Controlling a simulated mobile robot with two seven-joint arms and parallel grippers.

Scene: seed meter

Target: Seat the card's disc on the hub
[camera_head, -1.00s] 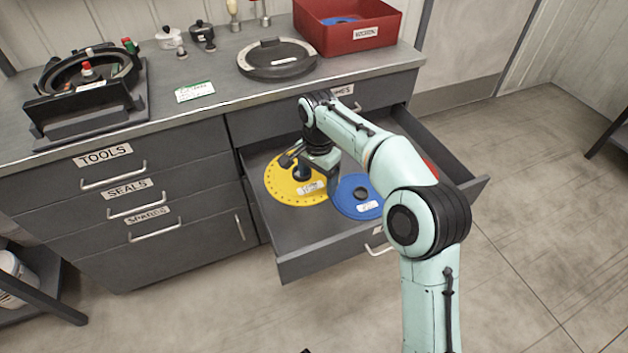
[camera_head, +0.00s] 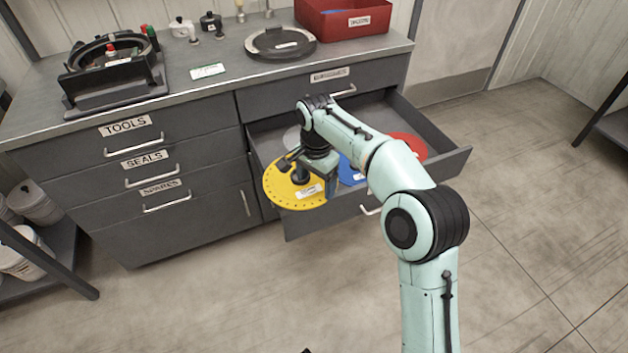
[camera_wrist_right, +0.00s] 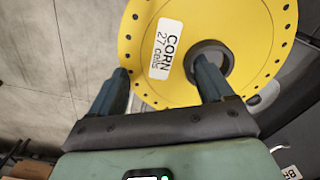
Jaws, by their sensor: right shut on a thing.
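The yellow disc (camera_head: 280,188), with small holes around its rim, is held by my right gripper (camera_head: 309,176) above the open drawer. Its label reads "CORN 27 cells" in the right wrist view, where the yellow disc (camera_wrist_right: 245,25) lies across the fingers, its dark centre boss near the right finger. The seed meter (camera_head: 112,68), a black round housing on a base, stands on the bench at the left; I cannot make out its hub. My left gripper is out of view.
The open drawer (camera_head: 440,163) holds a blue disc (camera_head: 348,172), a red disc (camera_head: 411,146) and a pale disc (camera_head: 291,138), partly hidden by my arm. A round black lid (camera_head: 280,43) and a red bin (camera_head: 343,20) stand on the bench. Bench space around the card is clear.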

